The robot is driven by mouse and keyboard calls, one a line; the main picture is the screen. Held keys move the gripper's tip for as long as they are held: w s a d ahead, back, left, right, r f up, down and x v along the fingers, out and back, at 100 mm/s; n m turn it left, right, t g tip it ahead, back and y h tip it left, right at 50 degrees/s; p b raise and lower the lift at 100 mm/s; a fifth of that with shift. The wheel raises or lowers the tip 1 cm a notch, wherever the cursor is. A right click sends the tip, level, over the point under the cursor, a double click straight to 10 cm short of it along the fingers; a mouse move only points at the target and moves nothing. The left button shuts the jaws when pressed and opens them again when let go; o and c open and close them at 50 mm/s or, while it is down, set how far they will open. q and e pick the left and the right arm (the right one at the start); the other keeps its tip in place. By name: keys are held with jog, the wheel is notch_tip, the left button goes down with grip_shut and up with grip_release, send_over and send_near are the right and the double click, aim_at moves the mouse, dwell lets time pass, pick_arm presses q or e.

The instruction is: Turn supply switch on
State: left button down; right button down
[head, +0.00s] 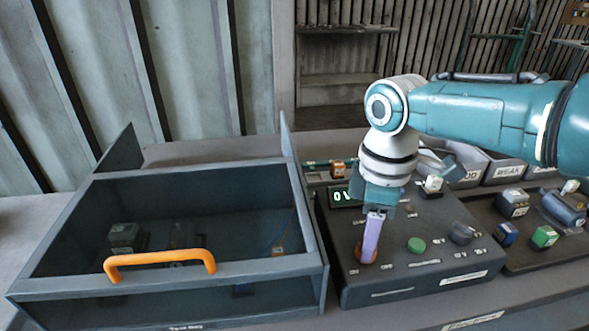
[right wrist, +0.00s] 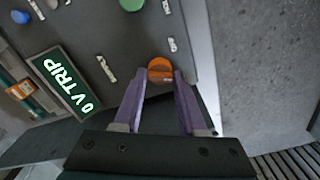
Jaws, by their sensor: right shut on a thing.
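The supply switch appears to be the orange knob (head: 366,258) at the front left of the dark control panel (head: 420,288). My right gripper (head: 370,236) points down at it, with its purple fingers shut on the knob. In the right wrist view the orange knob (right wrist: 160,70) sits between the two fingertips (right wrist: 159,77). The panel's display (right wrist: 65,82) reads "0 V TRIP" in the right wrist view. My left gripper is out of view.
A dark test bay (head: 170,290) with an orange handle (head: 160,258) stands left of the panel. A green button (head: 416,245) and a dark knob (head: 462,233) lie right of my gripper. Labelled bins (head: 508,171) and small parts (head: 545,237) stand farther right.

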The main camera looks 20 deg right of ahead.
jog(key=shift+r+m+p, duration=0.1)
jog(key=shift+m+p, duration=0.3)
jog(key=shift+m, duration=1.6)
jog(key=shift+c, duration=2.3)
grip_release()
notch_tip(320, 180, up, 10)
jog(key=p, duration=0.3)
jog(key=shift+p, duration=0.3)
